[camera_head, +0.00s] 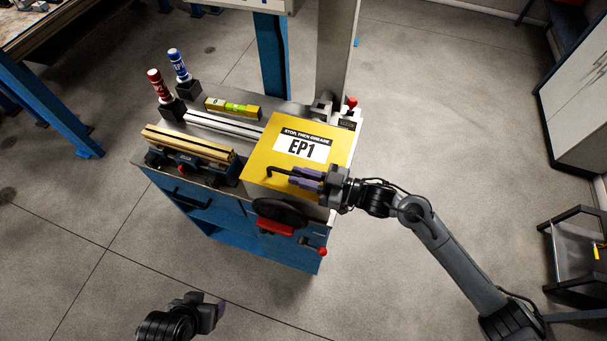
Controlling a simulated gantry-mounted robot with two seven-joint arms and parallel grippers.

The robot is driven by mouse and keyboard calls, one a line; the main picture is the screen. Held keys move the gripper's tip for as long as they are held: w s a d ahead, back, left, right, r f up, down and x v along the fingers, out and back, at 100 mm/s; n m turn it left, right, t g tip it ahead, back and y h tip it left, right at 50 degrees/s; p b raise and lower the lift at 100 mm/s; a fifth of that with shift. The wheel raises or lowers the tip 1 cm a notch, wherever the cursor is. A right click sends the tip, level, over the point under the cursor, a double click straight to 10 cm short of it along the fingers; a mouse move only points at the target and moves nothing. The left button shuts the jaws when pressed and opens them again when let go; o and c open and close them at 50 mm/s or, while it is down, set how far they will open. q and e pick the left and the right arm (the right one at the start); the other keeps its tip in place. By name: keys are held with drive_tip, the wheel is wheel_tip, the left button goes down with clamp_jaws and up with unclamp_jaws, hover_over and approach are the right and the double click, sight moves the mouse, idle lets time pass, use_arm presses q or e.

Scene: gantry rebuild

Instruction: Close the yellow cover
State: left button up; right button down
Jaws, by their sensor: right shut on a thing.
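The yellow cover (333,132) lies over the right end of the machine on the blue cabinet, its top facing up with a white label reading EP1. A black handle (280,172) sticks out at the cover's front edge. My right gripper (296,177) comes in from the right and is shut on the handle, at the front of the cover. My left gripper (217,313) is low at the bottom of the view, away from the cabinet. Whether its jaws are open does not show clearly.
A red bottle (159,86) and a blue bottle (179,66) stand at the back left of the cabinet. A yellow level (232,108) lies near them. A vise (185,160) sits at the left. A black handwheel (279,212) and red lever (314,246) project in front.

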drive_tip(key=shift+d+f, duration=0.1)
drive_tip(key=shift+f, duration=0.1)
drive_tip(key=c, duration=1.2)
unclamp_jaws()
drive_tip(key=shift+o, duration=0.2)
drive_tip(key=v, duration=1)
drive_tip(key=shift+s+d, duration=0.2)
drive_tip(key=shift+d, duration=0.15)
drive_tip(key=shift+r, duration=0.1)
